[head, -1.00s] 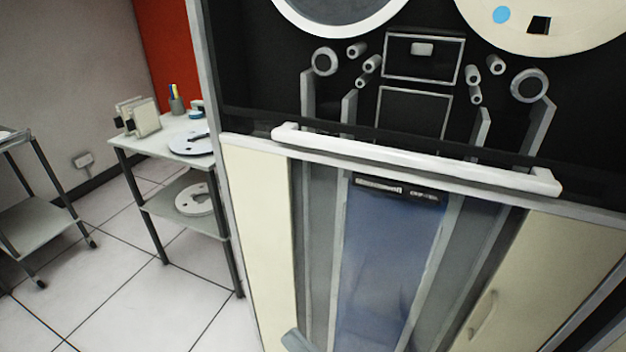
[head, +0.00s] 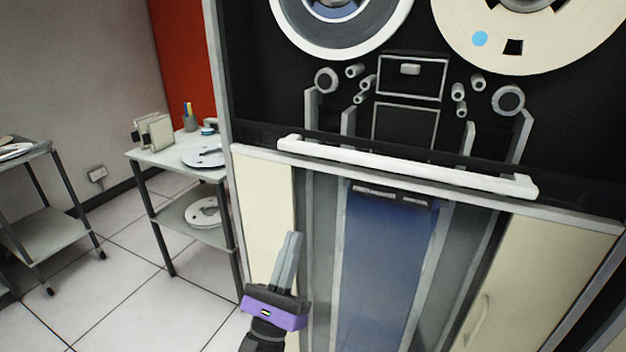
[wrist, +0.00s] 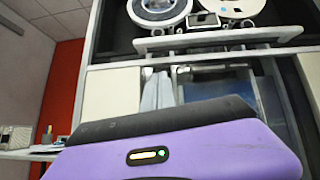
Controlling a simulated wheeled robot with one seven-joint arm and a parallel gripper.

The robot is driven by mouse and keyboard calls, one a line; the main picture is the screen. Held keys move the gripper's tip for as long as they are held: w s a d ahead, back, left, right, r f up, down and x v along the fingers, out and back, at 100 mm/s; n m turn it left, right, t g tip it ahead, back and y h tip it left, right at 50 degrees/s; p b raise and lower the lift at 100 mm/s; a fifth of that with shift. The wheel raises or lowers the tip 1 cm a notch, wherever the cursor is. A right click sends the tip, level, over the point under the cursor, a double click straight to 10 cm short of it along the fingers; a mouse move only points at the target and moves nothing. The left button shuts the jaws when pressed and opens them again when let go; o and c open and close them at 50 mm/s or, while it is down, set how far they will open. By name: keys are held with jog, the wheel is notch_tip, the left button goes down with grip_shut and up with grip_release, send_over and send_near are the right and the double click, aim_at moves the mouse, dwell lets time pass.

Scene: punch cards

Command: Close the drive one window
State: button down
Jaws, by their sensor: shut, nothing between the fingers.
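The drive one window is the sliding pane on the tall tape drive cabinet. Its white handle bar (head: 400,165) runs across the cabinet front below the reels, and also shows in the wrist view (wrist: 220,38). Above the bar the black drive face with its reels and rollers is exposed. My gripper (head: 292,236) has its grey fingers pointing up, shut together and empty, in front of the cream panel at the cabinet's lower left. It is below and left of the bar, apart from it. In the wrist view the purple gripper body hides the lower part.
A small side table (head: 150,158) with card holders, a pen cup and a reel stands left of the cabinet. A second wheeled cart (head: 45,235) is at the far left. A blue column (head: 385,270) lies below the bar. Tiled floor between is clear.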

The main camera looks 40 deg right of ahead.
jog(key=shift+w+d+r+m+g+h+p, duration=0.1)
jog(key=shift+w+d+r+m+g+p, duration=0.25)
jog(key=shift+d+r+p, duration=1.15)
jog(key=shift+w+d+r+m+g+h+p, duration=0.1)
jog(key=shift+d+r+m+p, duration=0.6)
jog(key=shift+r, duration=1.55)
jog(key=shift+w+d+r+m+g+h+p, duration=0.1)
jog(key=shift+w+d+r+m+g+p, duration=0.15)
jog(key=shift+d+r+p, duration=1)
jog(key=shift+d+r+b, duration=0.1)
jog(key=shift+r+b, duration=0.3)
jog(key=shift+r, duration=0.25)
